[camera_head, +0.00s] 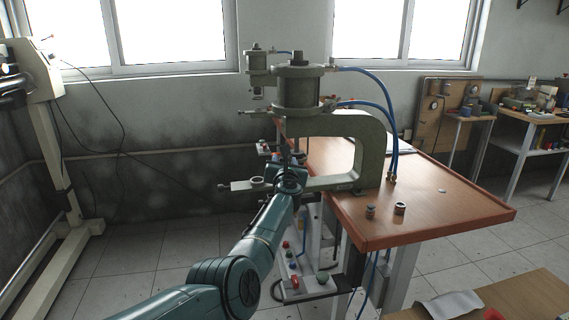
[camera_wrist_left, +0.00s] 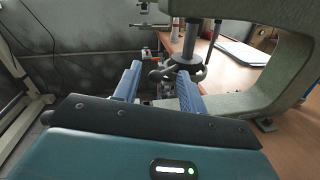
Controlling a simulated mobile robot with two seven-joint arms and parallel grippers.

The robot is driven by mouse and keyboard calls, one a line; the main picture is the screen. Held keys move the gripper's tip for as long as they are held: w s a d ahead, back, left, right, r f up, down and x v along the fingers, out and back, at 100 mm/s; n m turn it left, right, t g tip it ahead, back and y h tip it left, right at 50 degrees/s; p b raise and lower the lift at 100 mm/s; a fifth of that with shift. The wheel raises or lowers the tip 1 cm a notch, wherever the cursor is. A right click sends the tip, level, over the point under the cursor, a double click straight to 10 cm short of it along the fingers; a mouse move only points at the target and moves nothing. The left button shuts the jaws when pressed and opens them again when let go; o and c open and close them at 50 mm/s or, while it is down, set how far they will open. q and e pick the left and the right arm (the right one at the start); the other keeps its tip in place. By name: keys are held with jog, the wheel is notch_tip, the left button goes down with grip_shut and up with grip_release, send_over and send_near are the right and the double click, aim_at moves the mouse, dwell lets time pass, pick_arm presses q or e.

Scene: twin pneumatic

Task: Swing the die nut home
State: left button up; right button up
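A green C-frame pneumatic press (camera_head: 358,128) stands on the near table, with a cylinder (camera_head: 299,92) on top. A flat metal arm (camera_head: 236,187) with a ring sticks out left from its lower jaw; it may carry the die nut, but I cannot tell. My left gripper (camera_head: 285,152) is in front of the press throat, partly hidden by its own wrist. In the left wrist view its two blue fingers (camera_wrist_left: 158,80) are apart. A dark round metal part (camera_wrist_left: 184,70) under a vertical rod lies beyond the right finger. A small dark part shows between the fingertips; contact is unclear. My right gripper is not in view.
A second, similar press (camera_head: 257,66) stands behind. The brown table (camera_head: 440,205) carries two small metal cylinders (camera_head: 400,208) near its front edge. Blue air hoses (camera_head: 391,120) run down beside the press. A control box (camera_head: 305,285) with buttons is below the table.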

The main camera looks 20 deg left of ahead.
pick_arm(q)
jog(key=shift+d+f, duration=0.1)
jog(key=p+v, duration=0.8)
jog(key=v, duration=0.5)
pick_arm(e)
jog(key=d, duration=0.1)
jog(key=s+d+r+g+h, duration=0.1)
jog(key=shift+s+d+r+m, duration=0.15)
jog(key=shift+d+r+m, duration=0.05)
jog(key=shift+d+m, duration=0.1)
pick_arm(q)
jog(key=shift+s, duration=0.15)
